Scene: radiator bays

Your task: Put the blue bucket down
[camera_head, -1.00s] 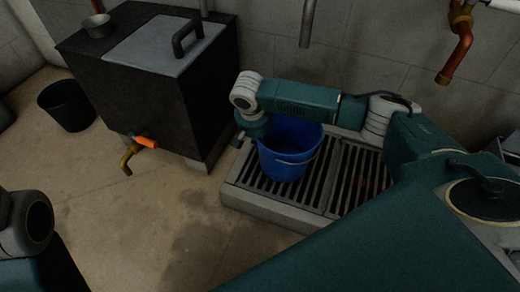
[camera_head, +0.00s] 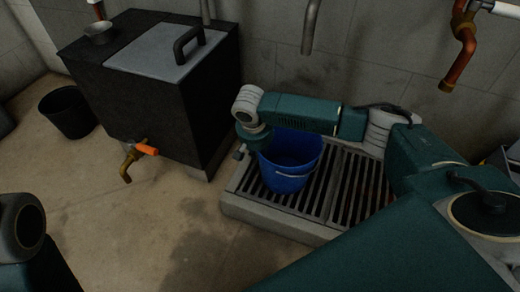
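The blue bucket (camera_head: 289,176) is upright over the left part of a slotted metal grate on a low concrete plinth (camera_head: 265,212). Its base appears to be at the grate; whether it bears fully on it I cannot tell. Its thin handle hangs low across the front. My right arm reaches in from the right, behind the bucket, and its wrist bends down at the bucket's left rim. My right gripper (camera_head: 241,152) is mostly hidden there, so its fingers and grip cannot be made out. Part of my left arm shows at the lower left; its gripper is out of view.
A dark boiler box (camera_head: 150,85) with a handled lid and an orange-levered tap (camera_head: 140,153) stands left of the grate. A black bucket (camera_head: 70,110) is on the floor at the far left. Pipes hang from the wall above. The floor in front is clear.

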